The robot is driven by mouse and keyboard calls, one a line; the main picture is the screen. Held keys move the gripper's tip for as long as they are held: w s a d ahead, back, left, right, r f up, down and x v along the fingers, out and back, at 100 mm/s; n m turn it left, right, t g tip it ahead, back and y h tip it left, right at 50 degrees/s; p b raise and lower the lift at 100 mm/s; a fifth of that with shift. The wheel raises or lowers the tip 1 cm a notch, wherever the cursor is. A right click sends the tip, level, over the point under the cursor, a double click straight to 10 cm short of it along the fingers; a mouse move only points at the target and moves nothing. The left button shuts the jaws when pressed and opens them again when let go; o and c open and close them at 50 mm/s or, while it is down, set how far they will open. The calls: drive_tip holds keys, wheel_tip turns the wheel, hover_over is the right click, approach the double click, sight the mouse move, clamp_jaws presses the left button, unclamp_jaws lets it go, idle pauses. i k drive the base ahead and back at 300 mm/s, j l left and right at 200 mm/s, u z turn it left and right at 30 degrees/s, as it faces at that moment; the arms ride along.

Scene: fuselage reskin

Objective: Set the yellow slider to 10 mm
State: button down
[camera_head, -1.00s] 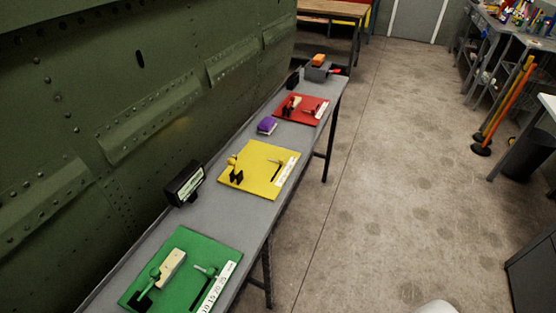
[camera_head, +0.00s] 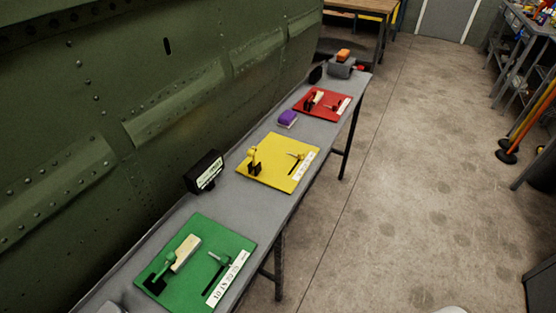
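The yellow board (camera_head: 270,178) lies flat on a long narrow grey bench, between the green and red boards. On it, the yellow slider (camera_head: 299,156) sits on a dark slot near the right side, beside a white scale strip (camera_head: 304,165). The scale marks are too small to read, so I cannot tell the slider's setting. A yellow upright piece with a black base (camera_head: 254,163) stands on the board's left part. My gripper is not in view.
The green board (camera_head: 217,240) has its own slider and scale. A black display box (camera_head: 204,172) and a purple block (camera_head: 287,119) sit on the bench (camera_head: 240,208). The red board (camera_head: 322,103) is farther back. A green riveted fuselage wall (camera_head: 130,80) runs along the left; open floor (camera_head: 400,200) is at right.

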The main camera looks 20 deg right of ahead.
sight(300, 155)
drive_tip(key=i+j+z, duration=0.2)
drive_tip(key=i+z, duration=0.2)
drive_tip(key=i+j+z, duration=0.45)
drive_tip(key=i+l, duration=0.05)
drive_tip(key=i, duration=0.05)
